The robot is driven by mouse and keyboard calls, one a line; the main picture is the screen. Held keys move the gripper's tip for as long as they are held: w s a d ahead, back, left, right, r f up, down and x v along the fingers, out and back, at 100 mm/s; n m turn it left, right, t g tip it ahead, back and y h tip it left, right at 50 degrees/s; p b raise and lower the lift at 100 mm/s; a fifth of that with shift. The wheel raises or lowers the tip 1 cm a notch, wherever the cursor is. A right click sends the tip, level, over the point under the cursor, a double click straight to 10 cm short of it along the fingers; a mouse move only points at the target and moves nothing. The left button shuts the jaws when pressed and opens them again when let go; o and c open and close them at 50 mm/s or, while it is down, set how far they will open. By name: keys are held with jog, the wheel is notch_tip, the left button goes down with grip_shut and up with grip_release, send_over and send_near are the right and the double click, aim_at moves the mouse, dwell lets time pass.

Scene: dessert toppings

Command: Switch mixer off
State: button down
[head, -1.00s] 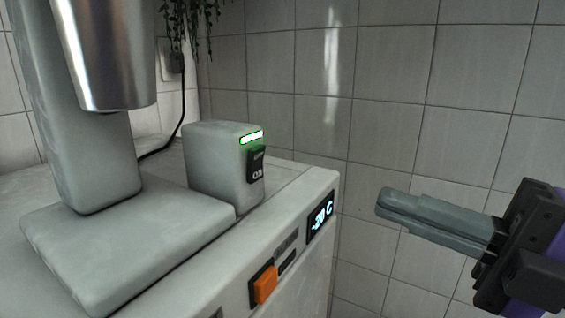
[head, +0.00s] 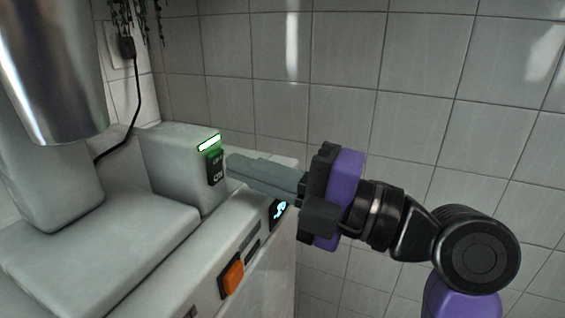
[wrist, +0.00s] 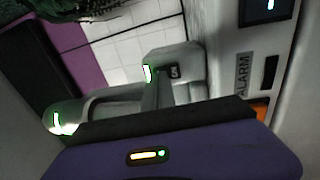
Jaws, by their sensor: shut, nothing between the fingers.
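The mixer (head: 90,235) is pale grey with a metal bowl-like cylinder (head: 50,75) above its base. Its switch block carries a black rocker switch (head: 215,168) marked ON and a lit green-white light (head: 209,142) above it. My gripper (head: 232,163) is shut and empty, its fingertips just right of the rocker switch at about its height. I cannot tell whether they touch it. In the wrist view the fingers (wrist: 158,90) point at the switch block (wrist: 180,62), the light (wrist: 148,73) glows, and the fingers partly hide the switch.
An orange button (head: 233,277) sits on the front panel below, near a small lit display (head: 279,209) partly behind my gripper. A black cord (head: 136,105) runs to a wall socket. Grey tiled wall (head: 420,70) stands behind. An ALARM label (wrist: 242,75) shows in the wrist view.

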jog(key=shift+w+a, duration=0.2)
jog(key=shift+a, duration=0.35)
jog(key=shift+a+b, duration=0.1)
jog(key=shift+b, duration=0.4)
jog(key=shift+r, duration=0.15)
